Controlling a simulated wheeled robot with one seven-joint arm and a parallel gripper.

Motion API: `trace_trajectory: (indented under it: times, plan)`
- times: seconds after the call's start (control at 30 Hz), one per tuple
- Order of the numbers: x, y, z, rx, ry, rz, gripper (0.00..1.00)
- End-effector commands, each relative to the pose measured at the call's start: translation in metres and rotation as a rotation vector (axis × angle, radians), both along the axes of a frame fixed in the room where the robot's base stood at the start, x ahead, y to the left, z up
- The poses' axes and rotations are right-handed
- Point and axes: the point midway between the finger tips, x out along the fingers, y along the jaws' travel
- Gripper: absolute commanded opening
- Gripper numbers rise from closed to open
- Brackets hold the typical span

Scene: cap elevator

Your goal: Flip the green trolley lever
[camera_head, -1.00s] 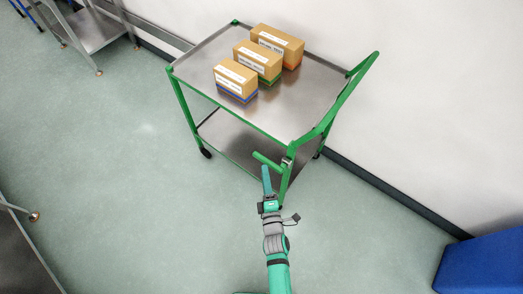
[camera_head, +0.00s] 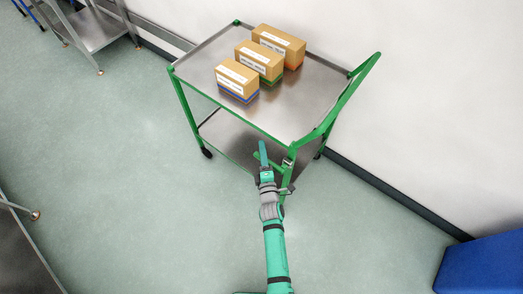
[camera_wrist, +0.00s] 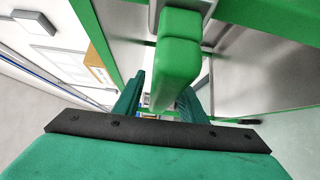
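The green trolley (camera_head: 186,103) stands against the wall. Its green lever (camera_head: 277,164) juts out from the front right leg, below the top shelf. My gripper (camera_head: 263,149) is at the lever, with its fingers overlapping it in the head view. In the wrist view the lever (camera_wrist: 178,65) runs down the middle, with one dark green finger on each side of it. The fingers look apart, with the lever between or just above them. Whether either finger touches it is hard to tell.
Three cardboard boxes (camera_head: 262,61) stand on the trolley's top shelf. A steel table (camera_head: 88,30) is at the top left, and a blue block (camera_head: 483,265) is at the lower right. The floor left of the trolley is clear.

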Motion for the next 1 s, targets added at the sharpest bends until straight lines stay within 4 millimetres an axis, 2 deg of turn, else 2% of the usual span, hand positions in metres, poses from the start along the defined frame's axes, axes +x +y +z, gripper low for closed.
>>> trace_trajectory:
  times: [0.43,0.47,0.6,0.83,1.0]
  plan:
    - [0.005,0.005,0.0,0.001,0.0,0.006,0.38]
    - [0.005,0.005,0.0,0.001,0.0,0.006,0.33]
    - [0.005,0.005,0.0,0.001,0.0,0.006,0.0]
    - [0.004,0.005,-0.001,-0.003,0.004,0.005,0.0]
    - [-0.005,0.005,-0.005,-0.033,0.026,0.006,0.0]
